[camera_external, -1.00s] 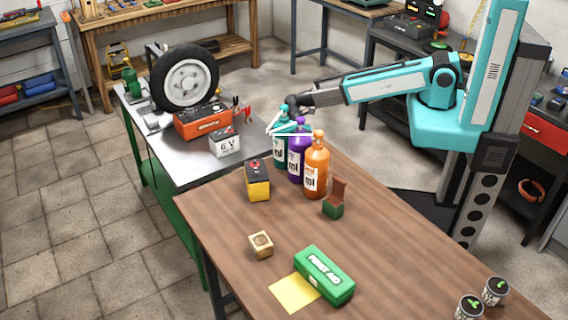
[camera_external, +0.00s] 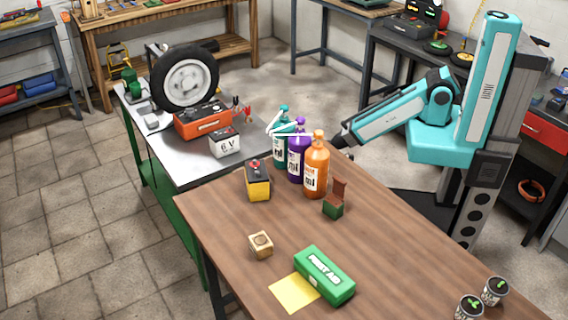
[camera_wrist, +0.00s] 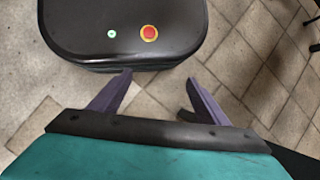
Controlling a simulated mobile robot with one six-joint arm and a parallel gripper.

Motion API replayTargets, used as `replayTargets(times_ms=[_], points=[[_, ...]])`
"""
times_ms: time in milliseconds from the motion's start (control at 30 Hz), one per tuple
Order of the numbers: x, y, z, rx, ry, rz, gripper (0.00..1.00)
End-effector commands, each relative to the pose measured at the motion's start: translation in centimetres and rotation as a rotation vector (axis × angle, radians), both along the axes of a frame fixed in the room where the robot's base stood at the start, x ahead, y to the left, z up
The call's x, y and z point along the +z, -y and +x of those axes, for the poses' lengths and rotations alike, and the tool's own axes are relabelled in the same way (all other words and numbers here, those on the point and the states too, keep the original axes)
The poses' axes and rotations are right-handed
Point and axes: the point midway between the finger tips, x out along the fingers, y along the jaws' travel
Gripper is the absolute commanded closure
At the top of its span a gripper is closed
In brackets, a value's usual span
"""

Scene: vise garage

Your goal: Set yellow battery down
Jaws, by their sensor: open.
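The yellow battery (camera_external: 258,188), with a black top and a red terminal, stands upright on the brown wooden table (camera_external: 400,235), left of the bottles. My gripper is beyond the far side of this table, with its end partly hidden behind the orange bottle in the external view. In the wrist view my gripper (camera_wrist: 158,88) has its dark purple fingers apart with nothing between them. They point down over my own black base, and tiled floor shows around it. The battery is not in the wrist view and is well apart from my gripper.
Teal, purple (camera_external: 297,160) and orange (camera_external: 316,170) bottles stand close together by the battery. A small green box (camera_external: 333,210), wooden cube (camera_external: 261,245), green first-aid box (camera_external: 324,274) and yellow sheet (camera_external: 293,292) are nearby. A white 6 V battery (camera_external: 225,143) sits on the metal bench.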

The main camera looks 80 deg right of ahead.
Motion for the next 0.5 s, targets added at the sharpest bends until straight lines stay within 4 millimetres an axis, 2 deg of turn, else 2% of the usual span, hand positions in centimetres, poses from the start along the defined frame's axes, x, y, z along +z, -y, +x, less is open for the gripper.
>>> replayTargets(times_ms=[33,200,500], points=[[-1.5,0.8,-1.6,0.043,-0.001,-0.027,0.31],[-3.9,3.1,-4.4,0.160,0.009,-0.089,0.31],[-4.5,4.0,-5.2,0.209,0.014,-0.112,0.31]])
